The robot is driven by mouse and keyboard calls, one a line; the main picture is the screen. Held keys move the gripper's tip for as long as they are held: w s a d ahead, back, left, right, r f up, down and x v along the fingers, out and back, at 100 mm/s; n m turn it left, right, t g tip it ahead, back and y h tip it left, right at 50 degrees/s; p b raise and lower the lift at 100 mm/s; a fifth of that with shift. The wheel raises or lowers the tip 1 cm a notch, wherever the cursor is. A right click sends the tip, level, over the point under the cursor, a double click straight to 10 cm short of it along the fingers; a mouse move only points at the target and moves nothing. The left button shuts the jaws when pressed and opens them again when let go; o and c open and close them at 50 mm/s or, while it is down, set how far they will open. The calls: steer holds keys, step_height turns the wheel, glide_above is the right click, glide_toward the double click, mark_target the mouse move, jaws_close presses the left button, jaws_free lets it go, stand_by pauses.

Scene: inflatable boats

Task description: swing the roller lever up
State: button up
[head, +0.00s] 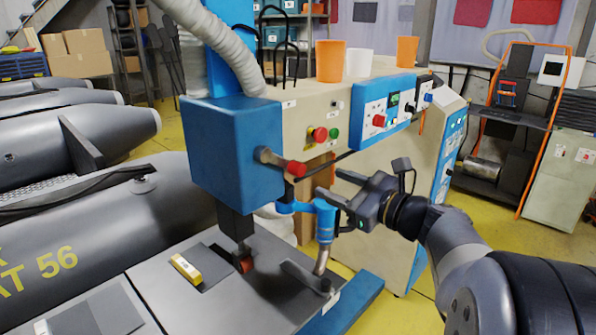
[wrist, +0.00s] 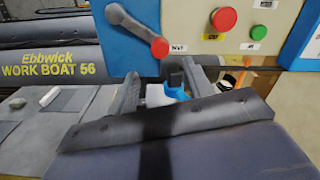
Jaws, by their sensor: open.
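The roller lever (head: 272,158) is a short grey arm with a red knob (head: 296,169) on the side of the blue machine head (head: 235,150). In the wrist view the lever (wrist: 135,28) slants down to the right and its red knob (wrist: 160,47) is at the lower end, beside a small label. My gripper (head: 327,187) is open, to the right of the knob and a little below it. In the wrist view my fingers (wrist: 163,80) stand apart below the knob, with no lever between them.
A blue nozzle bracket (head: 325,215) is close below my gripper and shows behind my fingers. A red button (head: 320,134) and a green button are on the beige panel above. A grey boat (head: 150,215) lies at left; cups (head: 331,60) stand on the machine.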

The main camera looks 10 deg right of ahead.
mark_target(302, 170)
steer(key=p+x, duration=0.1)
steer(key=x, duration=0.9)
steer(key=shift+p, duration=0.35)
jaws_close()
